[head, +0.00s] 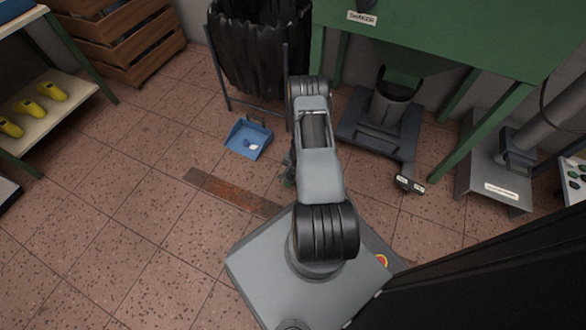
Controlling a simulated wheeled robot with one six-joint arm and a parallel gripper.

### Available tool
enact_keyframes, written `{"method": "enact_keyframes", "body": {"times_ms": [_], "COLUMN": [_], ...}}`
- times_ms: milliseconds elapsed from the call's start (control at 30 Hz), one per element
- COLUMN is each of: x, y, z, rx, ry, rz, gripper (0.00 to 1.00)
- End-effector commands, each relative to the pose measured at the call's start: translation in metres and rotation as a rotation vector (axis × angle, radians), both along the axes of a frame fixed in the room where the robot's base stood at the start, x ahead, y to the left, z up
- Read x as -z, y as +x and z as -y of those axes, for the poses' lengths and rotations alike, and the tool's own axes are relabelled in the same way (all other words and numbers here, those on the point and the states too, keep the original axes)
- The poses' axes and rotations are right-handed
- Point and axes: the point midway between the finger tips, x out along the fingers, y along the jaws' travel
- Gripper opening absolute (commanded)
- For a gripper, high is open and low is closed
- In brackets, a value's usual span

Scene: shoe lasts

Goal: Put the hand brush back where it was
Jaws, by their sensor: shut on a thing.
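My gripper (290,168) is low over the tiled floor, mostly hidden behind my own grey arm; only a dark edge of it shows. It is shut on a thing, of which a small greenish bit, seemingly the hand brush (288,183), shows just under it. The rest of the brush is hidden, so I cannot tell its tilt or whether it touches the floor. A blue dustpan (248,140) with small whitish pieces in it lies on the floor to the left of the gripper.
A rusty brown strip (232,192) lies on the floor left of my base. A black-bagged bin stand (262,60) stands behind the dustpan. A green bench (450,40) with a dark pedal machine (380,120) under it is at right.

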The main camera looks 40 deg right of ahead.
Motion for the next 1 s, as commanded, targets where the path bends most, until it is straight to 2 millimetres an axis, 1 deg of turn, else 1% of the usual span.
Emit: {"method": "enact_keyframes", "body": {"times_ms": [167, 300, 400, 667, 800, 833, 1000], "x": [0.006, 0.027, 0.038, 0.037, 0.041, 0.041, 0.040], "y": [0.003, 0.004, 0.005, 0.005, 0.004, 0.004, 0.005], "z": [0.000, -0.001, -0.001, -0.001, -0.002, -0.002, -0.002], "rx": [-0.006, -0.009, -0.011, -0.011, -0.011, -0.011, -0.012], "ry": [0.000, 0.001, 0.000, -0.001, 0.000, 0.000, -0.001], "rz": [0.000, 0.000, 0.000, 0.001, 0.000, 0.000, 0.000], "gripper": [0.00, 0.00, 0.00, 0.00, 0.00, 0.17, 0.33]}}
